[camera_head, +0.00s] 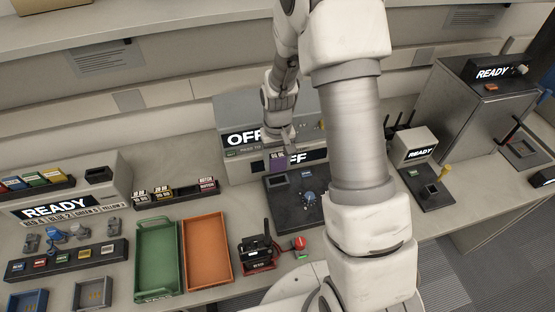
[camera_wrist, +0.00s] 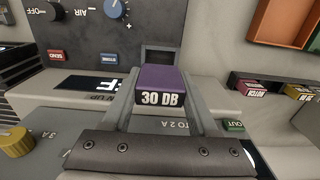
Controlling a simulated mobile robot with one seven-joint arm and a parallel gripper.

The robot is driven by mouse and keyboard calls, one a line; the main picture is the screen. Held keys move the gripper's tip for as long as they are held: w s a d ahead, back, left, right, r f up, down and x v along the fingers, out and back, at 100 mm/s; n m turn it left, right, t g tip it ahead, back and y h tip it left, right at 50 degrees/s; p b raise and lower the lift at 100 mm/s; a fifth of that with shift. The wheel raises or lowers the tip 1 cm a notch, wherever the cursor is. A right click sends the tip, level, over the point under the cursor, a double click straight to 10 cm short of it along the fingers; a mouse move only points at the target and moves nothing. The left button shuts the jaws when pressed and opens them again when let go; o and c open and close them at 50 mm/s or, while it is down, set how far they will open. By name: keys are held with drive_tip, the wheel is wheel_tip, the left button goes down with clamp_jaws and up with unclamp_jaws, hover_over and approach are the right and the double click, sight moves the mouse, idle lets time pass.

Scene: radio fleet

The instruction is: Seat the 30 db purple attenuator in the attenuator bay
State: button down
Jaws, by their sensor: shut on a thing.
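The purple attenuator (camera_wrist: 162,82), labelled 30 DB, is between the two fingers of my gripper (camera_wrist: 162,88) in the wrist view. My gripper is shut on it. In the head view the purple attenuator (camera_head: 279,161) shows small below my gripper (camera_head: 281,151), in front of the grey console. A dark square recess (camera_wrist: 158,57), which looks like the attenuator bay, lies just beyond the attenuator in the wrist view. The attenuator hides its near part. In the head view the recess (camera_head: 278,180) is on the dark panel just below the attenuator. The attenuator appears outside it.
A blue knob (camera_head: 309,197) stands on the panel beside the recess. A rack (camera_head: 180,198) with yellow and red modules is to the left. Green (camera_head: 157,258) and orange (camera_head: 206,252) trays lie in front. A handheld radio (camera_head: 258,250) stands near the table's front.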

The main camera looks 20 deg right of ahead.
sight(278, 170)
drive_tip(key=shift+f+b, duration=1.5)
drive_tip(key=shift+f, duration=0.7)
drive_tip(key=shift+f+b, duration=1)
drive_tip(key=shift+b, duration=0.15)
drive_tip(key=shift+c, duration=0.5)
unclamp_jaws()
wheel_tip(278, 170, up, 18)
drive_tip(key=shift+f+p, duration=0.2)
drive_tip(key=shift+p, duration=0.3)
